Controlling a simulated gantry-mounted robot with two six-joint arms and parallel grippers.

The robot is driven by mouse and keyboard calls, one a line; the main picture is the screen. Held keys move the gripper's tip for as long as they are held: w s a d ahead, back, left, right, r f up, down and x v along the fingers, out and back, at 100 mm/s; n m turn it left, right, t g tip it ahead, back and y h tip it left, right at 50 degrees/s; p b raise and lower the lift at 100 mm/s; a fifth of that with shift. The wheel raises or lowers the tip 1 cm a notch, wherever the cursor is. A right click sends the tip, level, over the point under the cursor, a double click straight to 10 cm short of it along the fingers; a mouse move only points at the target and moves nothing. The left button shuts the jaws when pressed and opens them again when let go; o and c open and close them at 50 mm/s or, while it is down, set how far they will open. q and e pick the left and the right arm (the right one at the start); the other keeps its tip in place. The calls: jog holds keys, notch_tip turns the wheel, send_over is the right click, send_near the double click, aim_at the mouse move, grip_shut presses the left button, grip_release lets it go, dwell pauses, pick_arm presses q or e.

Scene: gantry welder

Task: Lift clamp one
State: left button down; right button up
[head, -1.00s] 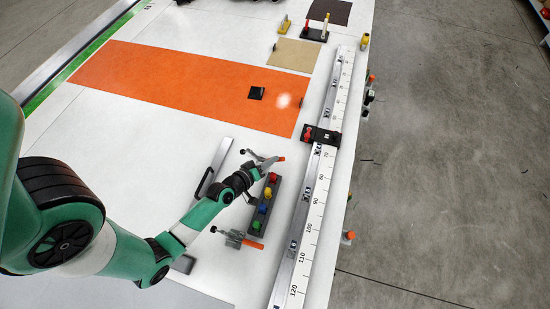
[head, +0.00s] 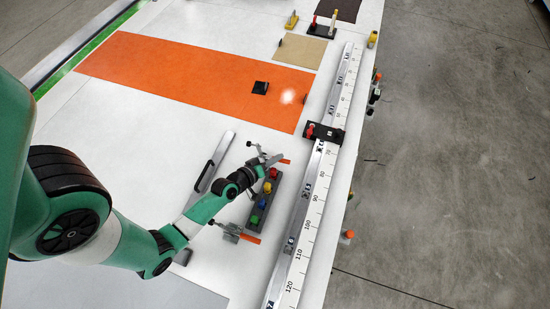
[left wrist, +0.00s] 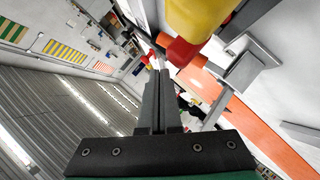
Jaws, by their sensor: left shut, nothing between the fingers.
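Two grey metal clamps with orange handles lie on the white table in the head view. The far clamp (head: 254,148) is beside my left gripper (head: 267,161), which partly covers it. The near clamp (head: 231,231) is closer to me, with its orange handle pointing right. Which of them is clamp one I cannot tell. In the left wrist view my left gripper (left wrist: 160,85) has its two fingers together and empty. A grey metal part (left wrist: 245,72) shows to its right, apart from the fingers. My right gripper is not in view.
A dark block with red (head: 273,173), yellow (head: 267,187), blue (head: 262,204) and green knobs (head: 254,219) stands close beside the gripper. A long ruler rail (head: 310,205) with a black slider (head: 324,132) runs along the right. The orange mat (head: 180,75) is mostly clear.

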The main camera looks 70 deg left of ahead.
pick_arm(q)
jog(key=s+d+r+p, duration=0.6)
jog(key=s+r+p, duration=0.1)
jog(key=r+p, duration=0.2)
jog(key=shift+r, duration=0.15)
